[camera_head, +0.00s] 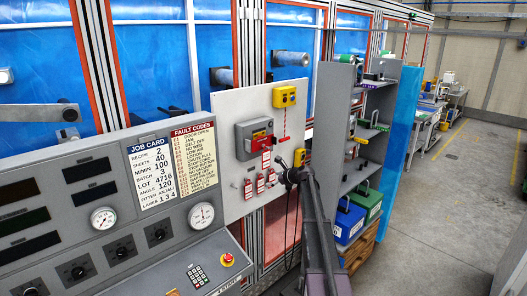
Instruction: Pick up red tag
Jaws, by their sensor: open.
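Several small red tags (260,183) with white labels hang in a row on the lower part of a light grey panel (228,108). Another red tag (266,160) hangs higher, below the grey switch box with a red handle (254,137). My gripper (285,177) is at the panel's lower right, just right of the row of tags. It looks dark and small here, and its fingers are hard to make out. It is open, and I see no tag in it. I cannot tell whether it touches the panel.
A yellow box (284,96) and a smaller yellow unit (299,157) are on the panel's right side. A grey console (110,190) stands at left. A grey shelf (346,110) with blue (349,222) and green cases is right of my arm. Open floor (450,200) lies further right.

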